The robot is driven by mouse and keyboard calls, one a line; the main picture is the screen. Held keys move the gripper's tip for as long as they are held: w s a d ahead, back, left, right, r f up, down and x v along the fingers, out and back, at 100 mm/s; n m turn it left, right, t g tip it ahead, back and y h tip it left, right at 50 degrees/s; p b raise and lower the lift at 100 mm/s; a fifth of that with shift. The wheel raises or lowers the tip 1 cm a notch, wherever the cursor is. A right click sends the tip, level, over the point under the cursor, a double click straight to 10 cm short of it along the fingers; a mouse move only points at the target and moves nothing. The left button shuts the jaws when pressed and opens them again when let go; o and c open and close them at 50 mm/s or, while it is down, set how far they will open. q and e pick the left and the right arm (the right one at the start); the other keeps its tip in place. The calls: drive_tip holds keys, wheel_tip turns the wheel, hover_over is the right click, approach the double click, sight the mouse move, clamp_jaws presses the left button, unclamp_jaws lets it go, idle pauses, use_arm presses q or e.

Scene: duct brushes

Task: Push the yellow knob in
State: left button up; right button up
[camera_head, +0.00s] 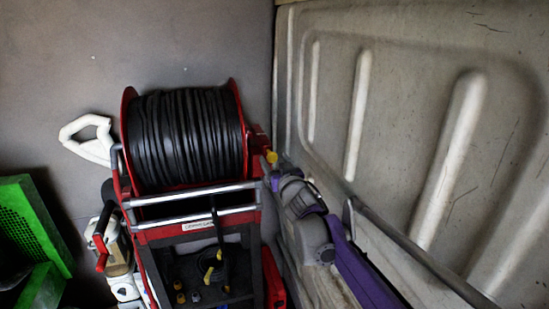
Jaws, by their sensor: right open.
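The yellow knob (271,157) is small and sits at the right side of a red-framed reel (246,140) wound with black hose (185,135). My right arm comes in from the lower right along the wall, and its gripper (275,179) is just below and slightly right of the knob. The gripper is open, with nothing seen between its fingers. The fingers are small and dark here, so I cannot tell whether one touches the knob or the frame. My left gripper is not in view.
A ribbed metal wall (410,120) stands close on the right of my arm. Silver bars (190,200) cross the reel's front, above a dark compartment with small yellow fittings. A white looped handle (88,137) and a green perforated crate (35,225) are at left.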

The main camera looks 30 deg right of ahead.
drive_tip(key=shift+w, duration=0.35)
drive_tip(key=shift+d, duration=0.1)
clamp_jaws()
idle(1.1)
